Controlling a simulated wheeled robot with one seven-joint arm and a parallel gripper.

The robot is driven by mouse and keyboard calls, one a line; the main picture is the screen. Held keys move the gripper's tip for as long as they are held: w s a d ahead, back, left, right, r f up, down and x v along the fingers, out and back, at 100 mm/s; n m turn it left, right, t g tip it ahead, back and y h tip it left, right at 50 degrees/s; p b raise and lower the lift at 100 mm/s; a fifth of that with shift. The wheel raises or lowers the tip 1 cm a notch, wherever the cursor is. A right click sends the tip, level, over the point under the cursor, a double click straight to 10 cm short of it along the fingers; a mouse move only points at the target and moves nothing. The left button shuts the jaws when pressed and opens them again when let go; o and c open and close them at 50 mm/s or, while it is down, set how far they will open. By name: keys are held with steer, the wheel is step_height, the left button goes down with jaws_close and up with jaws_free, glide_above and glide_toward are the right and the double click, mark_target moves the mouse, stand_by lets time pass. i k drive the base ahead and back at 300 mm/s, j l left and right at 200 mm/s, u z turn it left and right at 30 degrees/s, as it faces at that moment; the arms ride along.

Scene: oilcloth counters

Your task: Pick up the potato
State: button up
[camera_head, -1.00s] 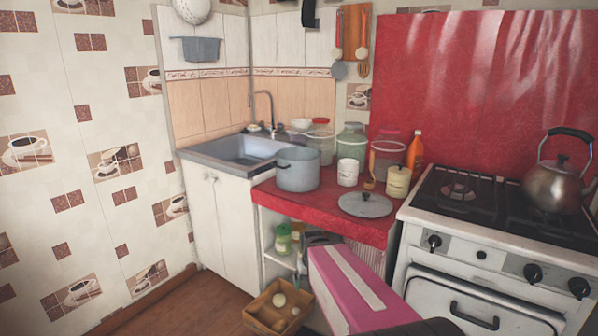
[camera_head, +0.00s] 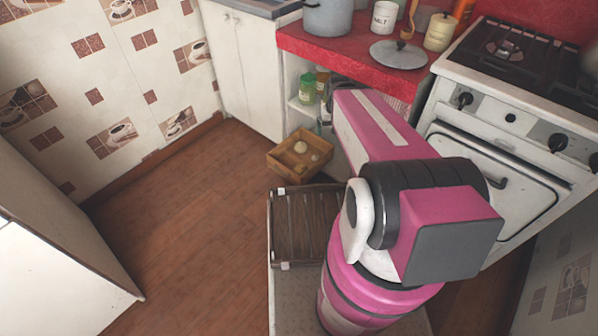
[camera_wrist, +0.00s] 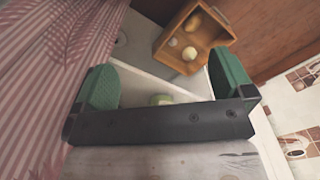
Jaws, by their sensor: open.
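A small wooden crate (camera_head: 283,170) stands on the floor by the shelf under the red counter. It holds a few pale, rounded items, one of which (camera_head: 300,147) looks like a potato. In the wrist view the crate (camera_wrist: 167,62) is at the upper right, with a pale rounded potato-like item (camera_wrist: 190,53) in it. I cannot tell for sure which item is the potato. My gripper (camera_wrist: 165,78) is open, its two green fingers wide apart and nothing held between them. The crate lies beyond the fingers. In the head view my gripper is mostly hidden behind my pink arm.
A green-lidded jar (camera_head: 307,90) stands on the shelf under the red counter (camera_head: 345,58). A striped curtain (camera_wrist: 50,40) is close by on the left of the wrist view. The stove (camera_head: 490,150) is at the right. The wooden floor (camera_head: 190,220) is clear at the left.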

mark_target(300, 169)
steer(key=j, duration=0.9)
steer(key=j+z, duration=0.45)
steer(key=j, duration=0.15)
steer(key=j+z, duration=0.6)
steer(key=z, duration=0.4)
steer(key=k, duration=0.05)
